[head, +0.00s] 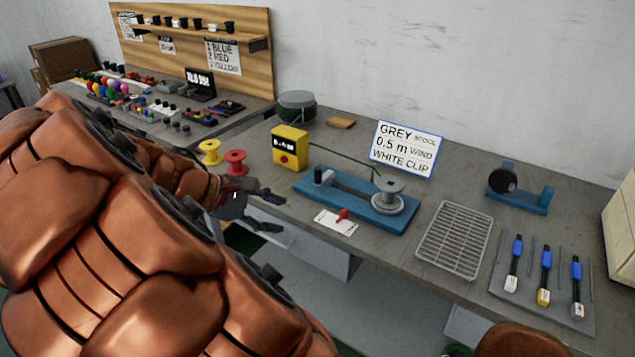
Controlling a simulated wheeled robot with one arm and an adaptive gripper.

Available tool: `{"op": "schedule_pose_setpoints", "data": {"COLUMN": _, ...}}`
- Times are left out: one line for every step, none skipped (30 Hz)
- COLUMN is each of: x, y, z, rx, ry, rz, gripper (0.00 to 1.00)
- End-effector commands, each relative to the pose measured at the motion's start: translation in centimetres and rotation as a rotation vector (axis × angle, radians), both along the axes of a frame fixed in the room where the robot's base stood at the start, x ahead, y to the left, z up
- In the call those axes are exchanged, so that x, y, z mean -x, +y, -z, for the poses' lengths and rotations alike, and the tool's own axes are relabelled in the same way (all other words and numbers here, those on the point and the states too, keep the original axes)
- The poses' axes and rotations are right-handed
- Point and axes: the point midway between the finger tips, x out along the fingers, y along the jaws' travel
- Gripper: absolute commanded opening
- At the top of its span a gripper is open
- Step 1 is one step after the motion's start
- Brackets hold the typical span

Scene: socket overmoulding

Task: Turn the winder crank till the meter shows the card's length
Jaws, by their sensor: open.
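The winder (350,199) is a blue base with a grey spool (388,194) standing on its right end. A dark post with a light top stands at its left end. A small red knob (343,215) shows at the front edge, over a white paper tag (328,222); I cannot tell if it is the crank's handle. The yellow meter (289,147) stands behind, its digits too small to read surely. A green wire runs from the meter toward the spool. The card (407,149) reads GREY SPOOL, 0.5 m WIND, WHITE CLIP. My gripper (279,213) is open and empty, left of the winder.
Yellow (210,152) and red (235,163) spools stand behind my gripper. A wire rack (453,240) lies right of the winder, then a tray (553,309) with several clip-ended cables. A blue stand with a black roll (502,179) is at the back right. My arm covers the left foreground.

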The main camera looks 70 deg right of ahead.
Motion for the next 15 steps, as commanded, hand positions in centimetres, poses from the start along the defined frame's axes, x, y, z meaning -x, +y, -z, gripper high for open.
{"op": "schedule_pose_setpoints", "data": {"x": -0.2, "y": -1.9, "z": 0.8, "rx": 0.024, "ry": 0.061, "rz": -0.01, "gripper": 0.47}}
{"op": "schedule_pose_setpoints", "data": {"x": -0.3, "y": -2.9, "z": 0.9, "rx": 0.035, "ry": 0.097, "rz": -0.02, "gripper": 0.47}}
{"op": "schedule_pose_setpoints", "data": {"x": -0.4, "y": -4.3, "z": 0.9, "rx": 0.05, "ry": 0.148, "rz": -0.034, "gripper": 0.47}}
{"op": "schedule_pose_setpoints", "data": {"x": -0.5, "y": -5.3, "z": 1.0, "rx": 0.06, "ry": 0.188, "rz": -0.044, "gripper": 0.47}}
{"op": "schedule_pose_setpoints", "data": {"x": -0.6, "y": -6.2, "z": 1.2, "rx": 0.067, "ry": 0.227, "rz": -0.054, "gripper": 0.47}}
{"op": "schedule_pose_setpoints", "data": {"x": -0.9, "y": -7.5, "z": 1.3, "rx": 0.078, "ry": 0.279, "rz": -0.07, "gripper": 0.47}}
{"op": "schedule_pose_setpoints", "data": {"x": -1.1, "y": -8.5, "z": 1.4, "rx": 0.085, "ry": 0.318, "rz": -0.084, "gripper": 0.47}}
{"op": "schedule_pose_setpoints", "data": {"x": -1.3, "y": -9.5, "z": 1.7, "rx": 0.089, "ry": 0.358, "rz": -0.094, "gripper": 0.47}}
{"op": "schedule_pose_setpoints", "data": {"x": -1.6, "y": -10.7, "z": 2.0, "rx": 0.093, "ry": 0.414, "rz": -0.111, "gripper": 0.47}}
{"op": "schedule_pose_setpoints", "data": {"x": -1.8, "y": -11.6, "z": 2.2, "rx": 0.095, "ry": 0.454, "rz": -0.124, "gripper": 0.47}}
{"op": "schedule_pose_setpoints", "data": {"x": -2.0, "y": -12.5, "z": 2.6, "rx": 0.097, "ry": 0.494, "rz": -0.137, "gripper": 0.47}}
{"op": "schedule_pose_setpoints", "data": {"x": -2.5, "y": -13.7, "z": 3.1, "rx": 0.096, "ry": 0.55, "rz": -0.157, "gripper": 0.47}}
{"op": "schedule_pose_setpoints", "data": {"x": -2.8, "y": -14.5, "z": 3.4, "rx": 0.096, "ry": 0.588, "rz": -0.172, "gripper": 0.47}}
{"op": "schedule_pose_setpoints", "data": {"x": -3.1, "y": -15.3, "z": 3.8, "rx": 0.095, "ry": 0.624, "rz": -0.185, "gripper": 0.47}}
{"op": "schedule_pose_setpoints", "data": {"x": -3.5, "y": -16.3, "z": 4.4, "rx": 0.09, "ry": 0.675, "rz": -0.203, "gripper": 0.47}}
